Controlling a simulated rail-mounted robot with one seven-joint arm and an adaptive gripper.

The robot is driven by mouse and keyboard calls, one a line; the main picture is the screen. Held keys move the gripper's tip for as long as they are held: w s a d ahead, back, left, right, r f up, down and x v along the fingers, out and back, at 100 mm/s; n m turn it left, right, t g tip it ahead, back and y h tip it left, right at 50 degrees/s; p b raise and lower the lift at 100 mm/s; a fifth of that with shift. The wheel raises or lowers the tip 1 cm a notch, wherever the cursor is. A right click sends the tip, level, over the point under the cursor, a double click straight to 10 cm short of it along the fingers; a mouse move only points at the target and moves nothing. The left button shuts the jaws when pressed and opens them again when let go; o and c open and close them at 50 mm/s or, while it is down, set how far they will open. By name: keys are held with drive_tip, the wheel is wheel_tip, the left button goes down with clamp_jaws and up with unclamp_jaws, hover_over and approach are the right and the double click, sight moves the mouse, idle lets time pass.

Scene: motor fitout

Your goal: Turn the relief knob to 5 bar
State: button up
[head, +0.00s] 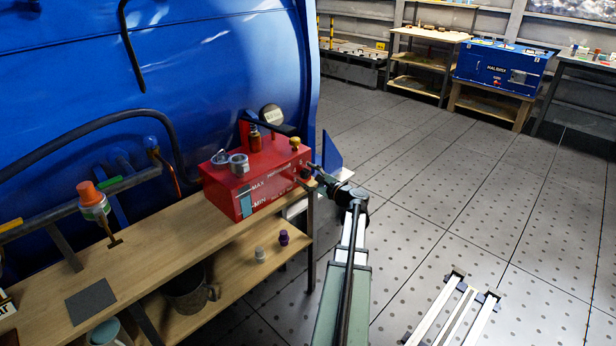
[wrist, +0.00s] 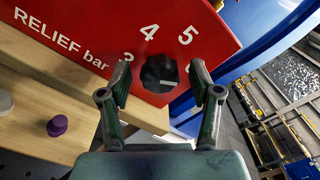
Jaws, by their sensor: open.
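The relief knob (wrist: 158,70) is dark and round, on the red panel marked "RELIEF bar" with the numbers 3, 4 and 5 around it, in the wrist view. A pale mark shows on its lower right part; I cannot tell which number the knob points at. My gripper (wrist: 160,86) is open, one finger on each side of the knob, apart from it as far as I can see. In the head view the red box (head: 222,196) stands on the wooden bench, and my gripper (head: 314,174) is at its right end, partly hiding the knob.
A bottle and a metal fitting stand on the red box. The wooden bench (head: 150,237) has a lower shelf with a purple cap (head: 284,237), also in the wrist view (wrist: 57,125). The blue tank (head: 220,60) rises behind.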

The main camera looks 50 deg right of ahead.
drive_tip(key=c, duration=1.2)
drive_tip(key=shift+o, duration=0.2)
drive_tip(key=shift+f+n+b, duration=0.2)
drive_tip(key=shift+n+b, duration=0.2)
drive_tip(key=shift+b, duration=0.25)
drive_tip(key=shift+f+n+b, duration=0.1)
drive_tip(key=shift+n+b, duration=0.4)
drive_tip(key=shift+b, duration=0.5)
drive_tip(key=n+b, duration=0.3)
drive_tip(key=b, duration=0.2)
drive_tip(key=shift+f, duration=0.1)
drive_tip(key=n+b, duration=0.4)
drive_tip(key=b, duration=0.1)
drive_tip(key=shift+n+b, duration=0.3)
drive_tip(key=shift+b, duration=0.05)
drive_tip(key=n+b, duration=0.2)
drive_tip(key=shift+r+b, duration=0.25)
drive_tip(key=shift+b, duration=0.05)
drive_tip(key=shift+n, duration=0.3)
drive_tip(key=shift+r, duration=0.1)
